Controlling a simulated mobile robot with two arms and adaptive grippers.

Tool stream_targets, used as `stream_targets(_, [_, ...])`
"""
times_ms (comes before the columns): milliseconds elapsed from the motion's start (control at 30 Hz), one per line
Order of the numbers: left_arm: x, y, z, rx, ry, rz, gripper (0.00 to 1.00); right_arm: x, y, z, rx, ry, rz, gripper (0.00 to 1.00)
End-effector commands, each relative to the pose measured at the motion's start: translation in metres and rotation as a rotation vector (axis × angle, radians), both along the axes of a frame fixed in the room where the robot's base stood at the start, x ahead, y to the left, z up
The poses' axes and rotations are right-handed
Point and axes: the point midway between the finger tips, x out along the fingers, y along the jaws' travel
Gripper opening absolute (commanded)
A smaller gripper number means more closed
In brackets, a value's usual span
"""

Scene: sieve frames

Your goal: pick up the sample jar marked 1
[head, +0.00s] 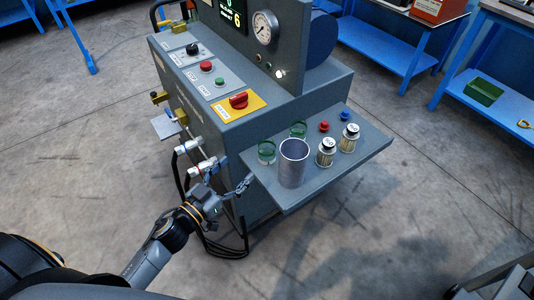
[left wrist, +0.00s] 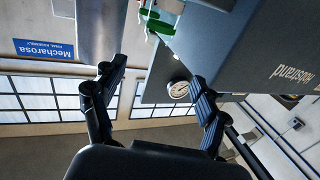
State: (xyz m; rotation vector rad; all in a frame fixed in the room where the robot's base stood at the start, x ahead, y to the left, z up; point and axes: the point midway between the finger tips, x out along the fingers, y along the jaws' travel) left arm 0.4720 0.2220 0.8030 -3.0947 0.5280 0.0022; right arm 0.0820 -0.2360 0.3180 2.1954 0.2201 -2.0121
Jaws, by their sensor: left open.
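My left gripper (head: 242,184) is at the shelf's left edge, left of a grey metal cylinder and apart from both jars. In the left wrist view the left gripper (left wrist: 155,74) is open, with nothing between its fingers. My right gripper is not in view.
The open metal cylinder (head: 293,163) stands between my left gripper and the jars; it also shows in the left wrist view (left wrist: 88,30). Two green rings (head: 266,152) (head: 298,130), a red knob (head: 324,126) and a blue knob (head: 345,116) are nearby. The machine (head: 215,140) rises behind.

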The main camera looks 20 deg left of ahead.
Motion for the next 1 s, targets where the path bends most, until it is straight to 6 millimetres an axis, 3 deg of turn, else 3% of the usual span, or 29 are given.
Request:
stream_targets(333, [0.062, -0.022, 0.004, -0.002, -0.007, 0.0, 0.74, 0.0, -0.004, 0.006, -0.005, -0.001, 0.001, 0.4])
stream_targets(1000, [0.123, -0.052, -0.004, -0.002, -0.002, 0.0, 0.74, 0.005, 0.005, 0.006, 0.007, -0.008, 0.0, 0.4])
